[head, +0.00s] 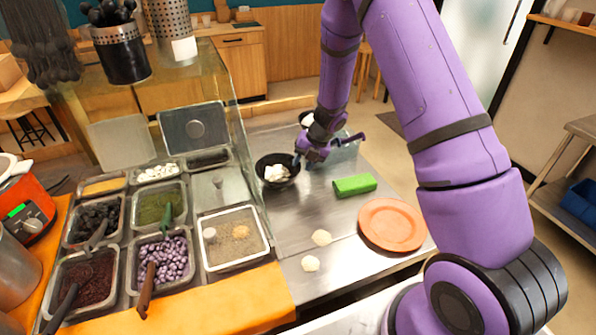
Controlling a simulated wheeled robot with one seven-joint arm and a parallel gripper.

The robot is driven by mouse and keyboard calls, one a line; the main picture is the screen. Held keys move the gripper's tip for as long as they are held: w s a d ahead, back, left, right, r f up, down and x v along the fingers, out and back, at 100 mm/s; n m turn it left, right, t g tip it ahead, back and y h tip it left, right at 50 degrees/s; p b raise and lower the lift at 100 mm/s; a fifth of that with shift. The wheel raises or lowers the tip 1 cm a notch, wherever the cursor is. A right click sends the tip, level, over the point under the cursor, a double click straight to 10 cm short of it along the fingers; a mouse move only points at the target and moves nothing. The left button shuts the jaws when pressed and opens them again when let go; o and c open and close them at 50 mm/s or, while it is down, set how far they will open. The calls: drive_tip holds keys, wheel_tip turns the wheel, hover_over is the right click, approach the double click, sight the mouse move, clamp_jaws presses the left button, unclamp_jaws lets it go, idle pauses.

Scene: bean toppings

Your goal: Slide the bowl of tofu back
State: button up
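A black bowl (268,178) with white chunks that look like tofu stands on the steel counter, left of my gripper (326,152). My gripper is low over the counter, and its fingers look spread apart, with nothing seen between them. Its left finger is at the right rim of this bowl; I cannot tell whether it touches. A second dark bowl (301,117) with something white in it is behind my gripper, partly hidden by my arm.
A green block (355,185), a terracotta plate (392,225) and two pale round pieces (321,238) lie nearer on the counter. Topping pans (160,205) and a glass guard (222,90) are at left.

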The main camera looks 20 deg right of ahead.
drive_tip(key=v, duration=0.6)
idle(0.4)
drive_tip(key=s+a+r+n, duration=0.2)
drive_tip(key=s+r+n, duration=0.5)
drive_tip(key=r+n, duration=0.4)
drive_tip(key=s+a+r+n, duration=0.1)
drive_tip(key=s+r+n, duration=0.6)
drive_tip(key=r+n, duration=0.45)
drive_tip(key=s+d+r+n+t+h, duration=0.1)
drive_tip(key=s+r+n+h, duration=0.1)
drive_tip(key=s+r+n, duration=0.3)
drive_tip(key=s+d+r+n+t+h, duration=0.1)
drive_tip(key=s+r+n, duration=0.4)
drive_tip(key=s+n, duration=0.8)
drive_tip(key=s+t+h, duration=0.1)
drive_tip(key=s, duration=0.2)
drive_tip(key=shift+d, duration=0.25)
